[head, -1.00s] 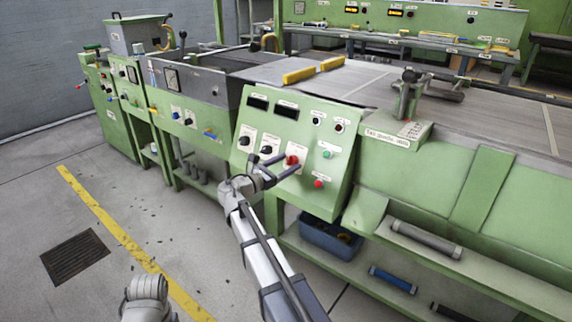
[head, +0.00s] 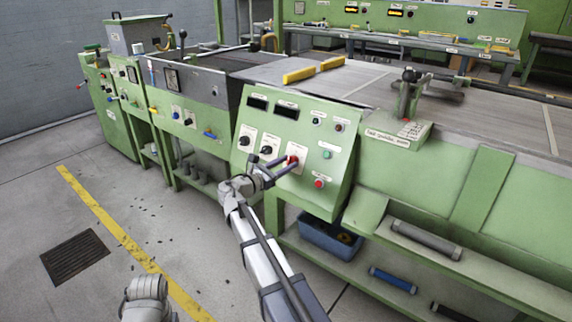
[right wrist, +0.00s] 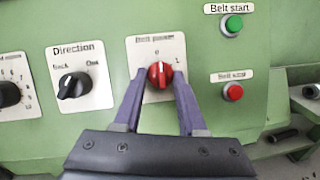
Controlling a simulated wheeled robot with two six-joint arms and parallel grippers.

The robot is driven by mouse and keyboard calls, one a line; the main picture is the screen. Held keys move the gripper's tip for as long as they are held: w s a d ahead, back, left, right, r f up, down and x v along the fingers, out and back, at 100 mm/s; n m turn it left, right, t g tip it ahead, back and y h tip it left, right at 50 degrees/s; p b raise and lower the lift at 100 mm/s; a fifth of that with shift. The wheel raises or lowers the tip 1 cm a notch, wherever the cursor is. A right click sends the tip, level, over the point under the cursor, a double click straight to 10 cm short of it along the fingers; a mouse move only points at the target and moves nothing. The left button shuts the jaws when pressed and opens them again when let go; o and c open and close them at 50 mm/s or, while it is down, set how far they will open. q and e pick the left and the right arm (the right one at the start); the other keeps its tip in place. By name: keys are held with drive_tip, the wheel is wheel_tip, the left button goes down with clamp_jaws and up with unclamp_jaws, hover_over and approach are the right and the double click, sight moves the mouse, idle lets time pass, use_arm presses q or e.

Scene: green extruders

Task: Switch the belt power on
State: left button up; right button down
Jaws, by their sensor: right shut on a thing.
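The red belt power knob (right wrist: 160,73) sits on a white plate on the green control panel. Its white mark points up, close to the 0; a 1 is printed to the right. My right gripper (right wrist: 160,82) has its two purple fingers on either side of the knob and is shut on it. In the head view, the right gripper (head: 284,164) reaches the knob (head: 292,161) from the front, and its fingers partly cover the plate. My left gripper is out of view.
The black direction knob (right wrist: 74,85) is left of the belt power plate. The green belt start button (right wrist: 232,24) and red belt stop button (right wrist: 232,92) are to the right.

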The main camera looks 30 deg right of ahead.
drive_tip(key=m+g, duration=0.1)
drive_tip(key=m, duration=0.1)
drive_tip(key=m+g+p, duration=0.1)
drive_tip(key=shift+w+r+m, duration=0.2)
drive_tip(key=shift+m, duration=0.2)
drive_tip(key=m+g+p, duration=0.1)
drive_tip(key=m, duration=0.1)
drive_tip(key=m+g+y+p, duration=0.1)
drive_tip(key=m+p, duration=0.1)
drive_tip(key=m, duration=0.1)
drive_tip(key=m+p, duration=0.1)
drive_tip(key=m, duration=0.1)
drive_tip(key=shift+w+r+m+g+y, duration=0.15)
drive_tip(key=shift+r+m+g+y, duration=0.05)
drive_tip(key=shift+m+g+y, duration=0.2)
drive_tip(key=shift+m+y+p, duration=0.3)
drive_tip(key=shift+m+p, duration=0.4)
drive_tip(key=shift+m, duration=0.6)
drive_tip(key=shift+c, duration=2.4)
unclamp_jaws()
